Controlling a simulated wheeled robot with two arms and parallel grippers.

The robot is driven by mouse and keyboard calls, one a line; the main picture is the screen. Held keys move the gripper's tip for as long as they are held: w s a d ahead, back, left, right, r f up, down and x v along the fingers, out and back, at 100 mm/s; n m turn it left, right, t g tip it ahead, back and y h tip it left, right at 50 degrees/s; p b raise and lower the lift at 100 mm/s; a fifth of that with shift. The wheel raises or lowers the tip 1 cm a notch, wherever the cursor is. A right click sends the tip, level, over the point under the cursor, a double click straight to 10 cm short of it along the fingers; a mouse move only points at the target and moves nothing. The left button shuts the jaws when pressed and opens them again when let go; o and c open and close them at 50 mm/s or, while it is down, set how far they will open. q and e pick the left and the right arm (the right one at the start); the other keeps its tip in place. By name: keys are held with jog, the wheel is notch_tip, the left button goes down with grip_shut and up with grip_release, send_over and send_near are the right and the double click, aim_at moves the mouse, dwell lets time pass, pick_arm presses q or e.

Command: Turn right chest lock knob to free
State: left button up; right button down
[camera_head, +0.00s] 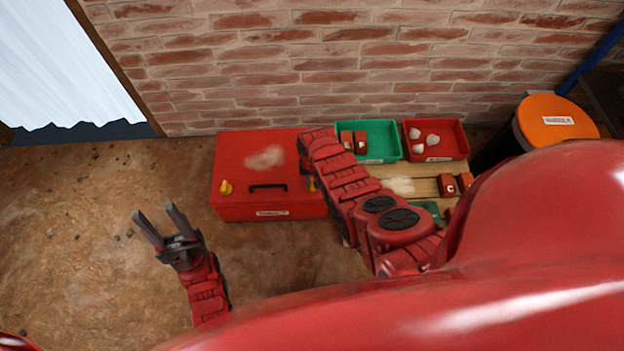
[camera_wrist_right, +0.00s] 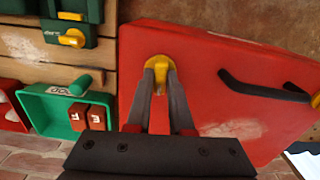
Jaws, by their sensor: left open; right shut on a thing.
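My left gripper (camera_head: 157,218) is open and empty above the dirt floor, left of the chest.
A wooden board (camera_head: 405,186) right of the chest bears red blocks. A green tray (camera_head: 380,128) and a red tray (camera_head: 463,140) with pale lumps stand behind it. An orange-topped bin (camera_head: 557,112) stands at the right. Floor left of the chest is free.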

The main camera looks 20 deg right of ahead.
jog(key=shift+m, duration=0.5)
jog(key=c, duration=0.8)
grip_release()
jog(key=shift+w+r+p, duration=0.1)
jog(key=shift+r+p, duration=0.35)
jog(key=shift+r, duration=0.2)
notch_tip(320, 180, up, 16)
jog(key=p, duration=0.3)
